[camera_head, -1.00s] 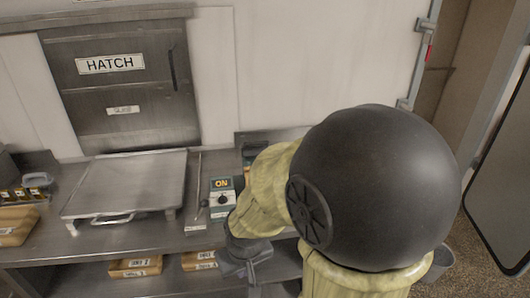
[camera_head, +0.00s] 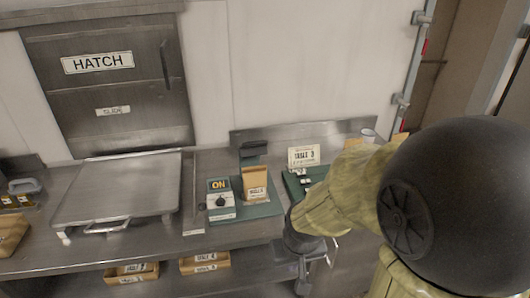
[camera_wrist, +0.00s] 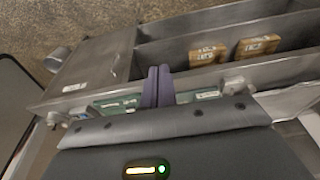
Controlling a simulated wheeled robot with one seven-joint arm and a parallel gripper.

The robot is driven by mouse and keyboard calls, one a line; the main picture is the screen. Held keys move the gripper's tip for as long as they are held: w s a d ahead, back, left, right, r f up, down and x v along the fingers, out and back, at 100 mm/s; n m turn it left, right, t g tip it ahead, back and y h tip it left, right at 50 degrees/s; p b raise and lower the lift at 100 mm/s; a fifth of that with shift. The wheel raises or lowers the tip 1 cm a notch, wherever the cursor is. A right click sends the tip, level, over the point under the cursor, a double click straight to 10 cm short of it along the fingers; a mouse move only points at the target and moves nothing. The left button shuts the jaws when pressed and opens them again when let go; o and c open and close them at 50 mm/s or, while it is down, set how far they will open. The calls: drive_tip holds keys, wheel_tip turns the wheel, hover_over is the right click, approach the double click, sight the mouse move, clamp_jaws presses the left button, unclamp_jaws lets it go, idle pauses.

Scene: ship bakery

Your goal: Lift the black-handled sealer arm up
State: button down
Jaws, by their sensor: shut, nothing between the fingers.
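The sealer appears to be the green-based unit (camera_head: 262,211) on the steel counter, with an "ON" control box (camera_head: 219,200) at its left. A brown labelled packet (camera_head: 255,183) stands upright on it. A dark piece (camera_head: 253,150) rises behind the packet; I cannot tell whether it is the black handle of the sealer arm. My gripper (camera_head: 303,287) hangs low in front of the counter's front edge, right of the sealer and apart from it. In the wrist view, my gripper (camera_wrist: 158,86) is shut and empty, its two fingers together.
A steel platform (camera_head: 120,185) stands left below the hatch (camera_head: 105,75). A "TABLE 3" card (camera_head: 303,155) and another green item (camera_head: 295,184) are behind my arm.

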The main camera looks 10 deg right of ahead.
drive_tip(key=w+d+f+n+t+h+b, duration=0.1)
drive_tip(key=w+f+n+t+b, duration=0.25)
drive_tip(key=w, duration=0.65)
drive_tip(key=w+d+f+n+t+h+b, duration=0.1)
drive_tip(key=w+d+f+n+t+b, duration=0.25)
drive_tip(key=w, duration=0.55)
drive_tip(key=w+a+r+n+t+y+b, duration=0.2)
drive_tip(key=w+a+r+n+t+b, duration=0.3)
drive_tip(key=n+t, duration=0.6)
drive_tip(key=w+r+t+b, duration=0.1)
drive_tip(key=w+b, duration=0.1)
drive_tip(key=w, duration=0.1)
drive_tip(key=shift+a+r+b, duration=0.15)
drive_tip(key=shift+b, duration=0.15)
